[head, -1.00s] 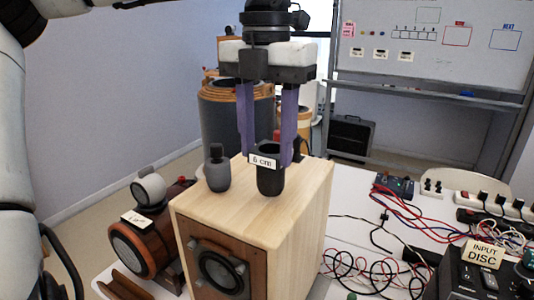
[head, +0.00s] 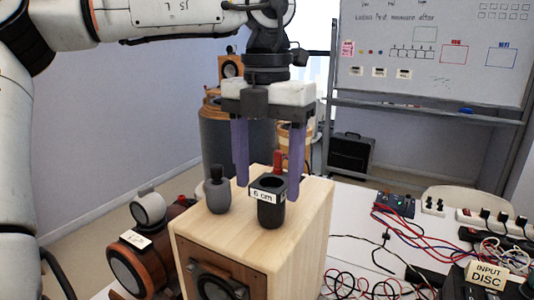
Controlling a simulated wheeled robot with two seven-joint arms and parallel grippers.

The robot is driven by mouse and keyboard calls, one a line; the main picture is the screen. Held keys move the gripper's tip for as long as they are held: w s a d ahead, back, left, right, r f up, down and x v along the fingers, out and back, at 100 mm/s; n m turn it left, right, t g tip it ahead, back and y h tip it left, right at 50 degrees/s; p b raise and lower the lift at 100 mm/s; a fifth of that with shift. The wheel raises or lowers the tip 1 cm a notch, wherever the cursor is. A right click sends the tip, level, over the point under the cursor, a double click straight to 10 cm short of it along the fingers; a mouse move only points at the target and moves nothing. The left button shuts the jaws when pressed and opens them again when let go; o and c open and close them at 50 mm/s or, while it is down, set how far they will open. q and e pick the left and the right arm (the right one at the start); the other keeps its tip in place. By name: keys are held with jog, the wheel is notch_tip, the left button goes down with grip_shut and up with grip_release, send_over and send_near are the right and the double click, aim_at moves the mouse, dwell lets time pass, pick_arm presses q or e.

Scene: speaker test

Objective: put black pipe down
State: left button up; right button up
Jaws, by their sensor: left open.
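The black pipe (head: 272,213) is a short dark cylinder with an open top and a white "6 cm" label. It stands upright on top of the pale wooden speaker box (head: 312,215). My left gripper (head: 267,190) points straight down over it, with its two purple fingers spread. One finger is on each side of the pipe's upper part, and gaps show between fingers and pipe. My right gripper is not seen.
A grey bottle-shaped piece (head: 217,194) stands left of the pipe on the box. A red-topped object (head: 278,162) shows behind the pipe. A brown wooden cylinder (head: 150,258) lies at left. Cables (head: 395,240) and electronics cover the table at right.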

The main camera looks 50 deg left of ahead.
pick_arm(q)
notch_tip(320, 180, up, 12)
dwell(0.4)
jog(key=shift+f, duration=0.1)
dwell(0.4)
